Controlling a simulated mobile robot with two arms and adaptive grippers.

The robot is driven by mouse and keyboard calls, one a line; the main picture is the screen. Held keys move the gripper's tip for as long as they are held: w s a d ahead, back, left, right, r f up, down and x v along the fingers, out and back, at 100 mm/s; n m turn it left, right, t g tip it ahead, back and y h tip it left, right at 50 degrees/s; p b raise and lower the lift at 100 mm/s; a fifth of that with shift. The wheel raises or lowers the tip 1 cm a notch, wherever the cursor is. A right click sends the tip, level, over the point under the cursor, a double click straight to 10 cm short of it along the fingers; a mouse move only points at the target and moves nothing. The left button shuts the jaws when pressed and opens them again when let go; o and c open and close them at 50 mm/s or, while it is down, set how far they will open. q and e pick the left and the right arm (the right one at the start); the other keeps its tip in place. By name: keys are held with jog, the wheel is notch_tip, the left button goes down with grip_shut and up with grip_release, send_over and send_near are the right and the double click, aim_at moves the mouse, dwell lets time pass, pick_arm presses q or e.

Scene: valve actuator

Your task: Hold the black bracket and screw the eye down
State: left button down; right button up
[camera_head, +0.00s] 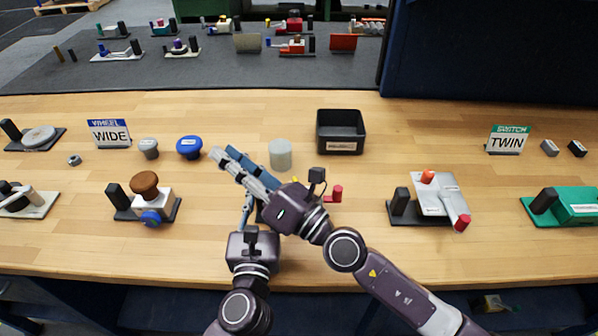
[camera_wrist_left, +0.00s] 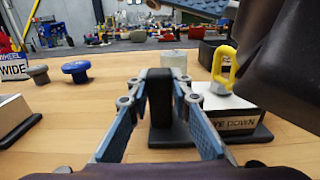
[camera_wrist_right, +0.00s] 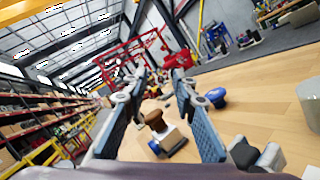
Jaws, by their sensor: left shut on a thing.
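The black bracket (camera_wrist_left: 160,110) stands upright in the left wrist view, between the fingers of my left gripper (camera_wrist_left: 160,88), which is shut on it. Just right of it, a yellow eye (camera_wrist_left: 222,68) stands on top of a white block (camera_wrist_left: 228,105) labelled "EYE DOWN". In the head view my right arm hides the eye and most of the bracket. My right gripper (camera_head: 226,155) is raised above the table, pointing up-left, away from the eye. Its fingers are apart and empty in the right wrist view (camera_wrist_right: 150,88).
A grey cylinder (camera_head: 280,154) and a black bin (camera_head: 341,131) stand behind my grippers. A blue knob (camera_head: 189,147) and a brown-knobbed fixture (camera_head: 146,190) are to the left. A red-handled fixture (camera_head: 437,194) stands right.

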jog(key=a+f+n+g+h, duration=0.1)
jog(key=a+f+n+g, duration=0.15)
jog(key=n+g, duration=0.45)
jog(key=a+f+n+g+h, duration=0.1)
jog(key=a+n+g+h, duration=0.15)
jog(key=n, duration=0.95)
jog(key=w+d+r+n+g+h, duration=0.1)
jog(key=d+r+n+h, duration=0.45)
jog(key=d+n, duration=0.35)
jog(key=w+d+r+n+g+h, duration=0.15)
jog(key=d+r+n+h, duration=0.4)
jog(key=d, duration=0.55)
jog(key=shift+n+h, duration=0.25)
jog(key=shift+n, duration=0.5)
jog(key=a+f, duration=0.1)
jog(key=f, duration=0.7)
jog(key=a+f, duration=0.1)
jog(key=f, duration=0.4)
jog(key=shift+s+a, duration=0.3)
jog(key=shift+s, duration=0.1)
